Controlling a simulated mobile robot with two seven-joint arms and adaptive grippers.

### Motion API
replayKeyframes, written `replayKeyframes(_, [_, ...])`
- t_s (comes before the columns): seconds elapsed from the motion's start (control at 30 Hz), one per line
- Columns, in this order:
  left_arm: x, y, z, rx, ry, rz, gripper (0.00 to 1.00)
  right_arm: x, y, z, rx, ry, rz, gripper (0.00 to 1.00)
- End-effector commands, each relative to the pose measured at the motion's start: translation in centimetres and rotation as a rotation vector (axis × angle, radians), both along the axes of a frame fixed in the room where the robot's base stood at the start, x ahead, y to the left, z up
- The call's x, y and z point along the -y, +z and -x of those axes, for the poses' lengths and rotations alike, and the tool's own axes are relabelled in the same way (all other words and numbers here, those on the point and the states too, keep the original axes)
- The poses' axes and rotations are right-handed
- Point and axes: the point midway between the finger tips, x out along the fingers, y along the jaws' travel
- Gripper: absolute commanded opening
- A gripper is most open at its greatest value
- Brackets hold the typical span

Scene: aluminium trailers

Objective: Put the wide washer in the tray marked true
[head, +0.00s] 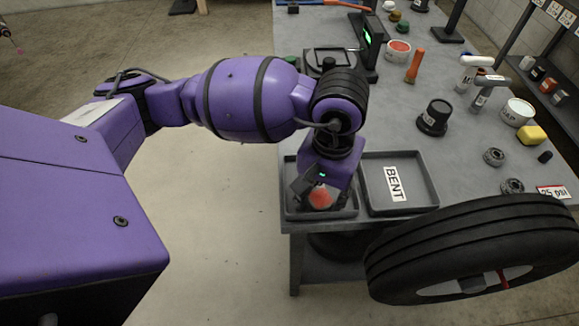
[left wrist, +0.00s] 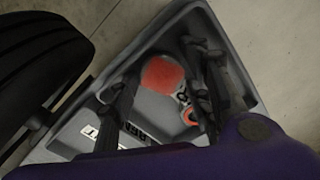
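My left gripper (head: 318,190) points down over a grey tray (head: 291,207) at the table's near left corner; this tray also shows in the left wrist view (left wrist: 240,70). No mark on this tray is readable. Its fingers (left wrist: 163,95) stand well apart in the left wrist view. A red, round-edged thing (left wrist: 163,73) shows between them, and red also shows at the gripper in the head view. A small orange ring-like thing (left wrist: 190,117) lies near one finger. I cannot tell whether either is touched. I cannot pick out the wide washer. My right gripper is not in view.
A tray marked BENT (head: 428,190) stands to the right. A large tyre (head: 470,245) is at the table's near edge. Two dark round parts (head: 494,157) (head: 512,187), a black pot (head: 433,118), white tubs and a yellow block (head: 532,135) stand farther right. Open floor lies left.

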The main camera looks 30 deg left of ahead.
Motion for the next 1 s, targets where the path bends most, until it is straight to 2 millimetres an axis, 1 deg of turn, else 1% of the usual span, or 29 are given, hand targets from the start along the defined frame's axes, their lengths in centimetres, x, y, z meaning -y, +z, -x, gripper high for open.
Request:
replayKeyframes(0.33, [0.1, 0.4, -0.2, 0.006, -0.001, 0.001, 0.53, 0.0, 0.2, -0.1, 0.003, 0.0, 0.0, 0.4])
replayKeyframes(0.4, [0.1, 0.8, -0.2, 0.008, -0.001, 0.001, 0.53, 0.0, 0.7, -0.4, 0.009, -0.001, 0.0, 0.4])
replayKeyframes(0.47, [0.1, 1.5, -0.3, 0.01, -0.002, 0.002, 0.53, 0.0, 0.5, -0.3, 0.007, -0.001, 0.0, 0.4])
replayKeyframes(0.57, [0.1, 3.2, -0.3, 0.012, -0.003, 0.001, 0.53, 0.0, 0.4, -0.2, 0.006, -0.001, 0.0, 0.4])
replayKeyframes(0.8, [0.1, 8.5, -0.2, 0.01, -0.002, 0.001, 0.53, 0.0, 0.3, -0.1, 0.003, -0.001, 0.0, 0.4])
replayKeyframes(0.9, [0.1, 10.3, -0.2, 0.01, -0.002, 0.001, 0.53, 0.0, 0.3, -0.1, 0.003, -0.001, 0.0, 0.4])
replayKeyframes(1.0, [0.1, 11.5, -0.1, 0.008, -0.002, 0.001, 0.53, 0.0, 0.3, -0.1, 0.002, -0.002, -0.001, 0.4])
